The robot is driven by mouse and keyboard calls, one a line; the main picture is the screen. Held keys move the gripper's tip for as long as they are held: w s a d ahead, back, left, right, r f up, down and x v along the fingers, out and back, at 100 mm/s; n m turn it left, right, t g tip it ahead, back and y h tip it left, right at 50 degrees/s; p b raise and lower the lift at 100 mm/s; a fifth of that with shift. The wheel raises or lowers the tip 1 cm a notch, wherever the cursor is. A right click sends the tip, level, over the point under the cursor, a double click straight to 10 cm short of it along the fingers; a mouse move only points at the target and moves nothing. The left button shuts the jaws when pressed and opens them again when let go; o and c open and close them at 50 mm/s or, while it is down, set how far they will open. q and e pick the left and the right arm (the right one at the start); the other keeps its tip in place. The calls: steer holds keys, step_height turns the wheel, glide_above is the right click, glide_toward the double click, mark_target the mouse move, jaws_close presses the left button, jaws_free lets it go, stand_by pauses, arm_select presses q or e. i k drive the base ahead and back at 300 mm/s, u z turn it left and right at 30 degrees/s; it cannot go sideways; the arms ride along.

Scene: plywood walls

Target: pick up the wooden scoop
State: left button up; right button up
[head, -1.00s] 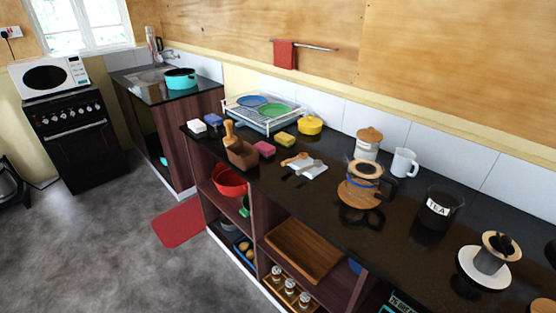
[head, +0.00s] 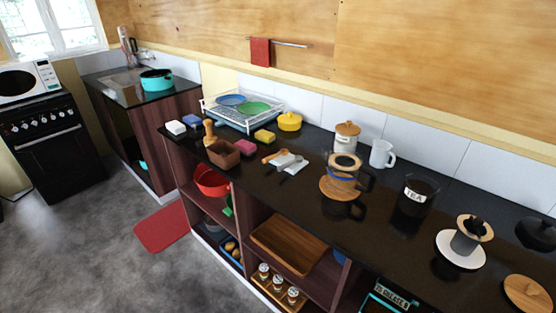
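What looks like the wooden scoop (head: 274,156) is a small light-brown wooden piece lying on the dark counter (head: 310,205). It lies at the left end of a small white board or cloth (head: 287,161), beside a grey metal utensil (head: 294,168). It is small in the picture, so its exact shape is hard to tell. Neither of my grippers is in view.

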mark_target(283, 152)
steer(key=u, duration=0.6)
steer(key=k, duration=1.25)
steer(key=u, duration=0.65)
steer(key=i, duration=1.9)
steer(key=z, duration=1.55)
steer(key=i, duration=0.75)
steer(key=z, duration=0.8)
